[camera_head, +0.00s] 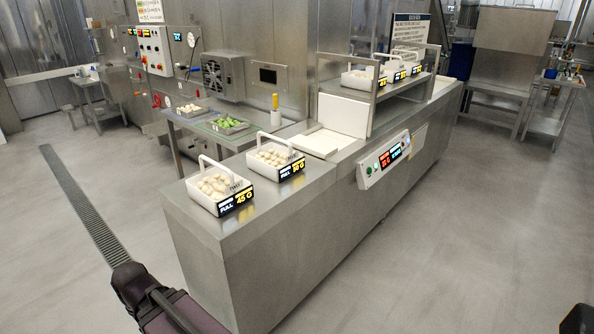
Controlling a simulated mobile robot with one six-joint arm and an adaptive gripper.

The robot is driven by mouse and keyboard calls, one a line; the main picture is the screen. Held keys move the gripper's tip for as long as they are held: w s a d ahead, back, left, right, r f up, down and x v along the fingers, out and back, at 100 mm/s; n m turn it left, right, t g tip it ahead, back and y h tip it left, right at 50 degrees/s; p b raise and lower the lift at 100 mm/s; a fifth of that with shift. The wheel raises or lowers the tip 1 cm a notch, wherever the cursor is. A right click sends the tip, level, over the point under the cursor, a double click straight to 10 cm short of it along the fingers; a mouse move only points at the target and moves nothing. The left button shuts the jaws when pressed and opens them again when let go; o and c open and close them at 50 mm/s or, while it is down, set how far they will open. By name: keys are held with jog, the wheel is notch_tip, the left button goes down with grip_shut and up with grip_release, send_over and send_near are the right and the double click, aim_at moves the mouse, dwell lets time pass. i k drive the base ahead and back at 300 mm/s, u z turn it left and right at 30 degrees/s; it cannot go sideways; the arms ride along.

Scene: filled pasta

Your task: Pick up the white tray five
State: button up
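Two white trays with arched handles stand on the near end of the steel counter. The nearer white tray (207,201) holds pale filled pasta and has a black label reading "FULL" and what looks like "45 G". The second white tray (262,168) stands behind it to the right, also filled, with a similar label. More white trays (352,82) stand in a row on the raised shelf, with black and yellow labels. I cannot tell which one is number five. Dark parts of my own body show at the bottom left and bottom right edges. My gripper cannot be made out.
The steel counter (270,208) runs from the near left to the back right. A control panel with a red display (384,157) is on its front side. A side table behind holds dark trays, one with green items (230,125). The floor (470,230) at right is clear.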

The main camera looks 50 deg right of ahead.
aim_at(273, 161)
jog(key=u, duration=0.1)
jog(key=k, duration=1.45)
jog(key=z, duration=1.25)
jog(key=i, duration=1)
jog(key=u, duration=0.05)
